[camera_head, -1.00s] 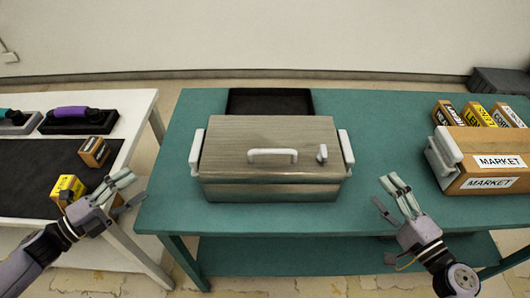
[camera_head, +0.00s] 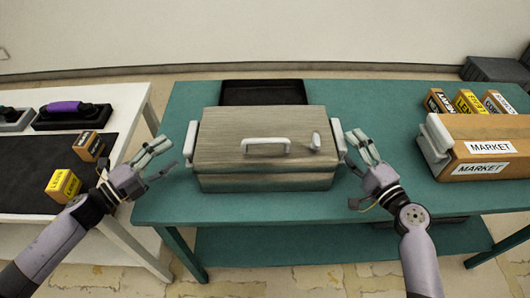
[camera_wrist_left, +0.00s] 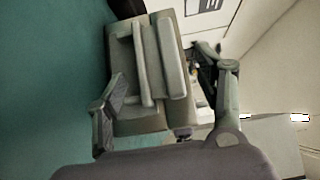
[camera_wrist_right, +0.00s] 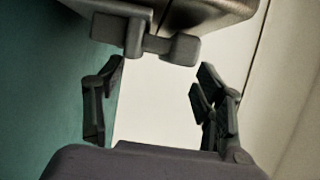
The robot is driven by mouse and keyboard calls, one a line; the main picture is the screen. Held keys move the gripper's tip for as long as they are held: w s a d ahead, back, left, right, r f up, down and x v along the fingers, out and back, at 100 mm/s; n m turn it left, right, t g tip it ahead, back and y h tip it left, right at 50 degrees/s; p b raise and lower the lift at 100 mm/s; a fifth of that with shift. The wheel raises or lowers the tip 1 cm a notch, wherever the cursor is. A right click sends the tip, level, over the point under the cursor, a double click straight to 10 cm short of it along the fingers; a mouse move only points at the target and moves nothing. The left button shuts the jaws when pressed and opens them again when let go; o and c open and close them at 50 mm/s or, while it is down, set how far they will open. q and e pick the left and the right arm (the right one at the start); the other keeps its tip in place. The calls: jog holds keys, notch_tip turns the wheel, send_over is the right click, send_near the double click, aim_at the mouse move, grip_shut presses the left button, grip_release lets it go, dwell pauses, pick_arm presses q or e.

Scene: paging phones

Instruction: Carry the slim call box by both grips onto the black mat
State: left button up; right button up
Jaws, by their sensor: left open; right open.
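The call box (camera_head: 266,181), with a wood-grain lid, stands on the teal table. It has a pale grip at its left end (camera_head: 190,144) and its right end (camera_head: 339,143). My left gripper (camera_head: 165,157) is open, left of the left grip and apart from it; in the left wrist view that grip (camera_wrist_left: 172,58) lies ahead between the spread fingers. My right gripper (camera_head: 353,154) is open, close beside the right grip, which lies just beyond its fingers in the right wrist view (camera_wrist_right: 130,32). The black mat (camera_head: 30,165) lies on the white table at left.
Two small boxes, brown (camera_head: 88,145) and yellow (camera_head: 63,184), are at the mat's right side. A purple-handled phone (camera_head: 72,115) stands behind it. A black tray (camera_head: 262,93) lies behind the call box. A MARKET carton (camera_head: 480,140) stands at right. A gap separates the tables.

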aim_at(339, 134)
pick_arm(q)
jog(key=x, duration=0.6)
pick_arm(e)
jog(key=x, duration=0.6)
pick_arm(q)
jog(key=shift+c, duration=0.4)
pick_arm(e)
jog(key=shift+c, duration=0.4)
pick_arm(q)
jog(key=shift+w+d+r, duration=0.1)
jog(key=shift+r, duration=0.15)
grip_shut()
pick_arm(e)
jog(key=shift+f, duration=0.1)
grip_shut()
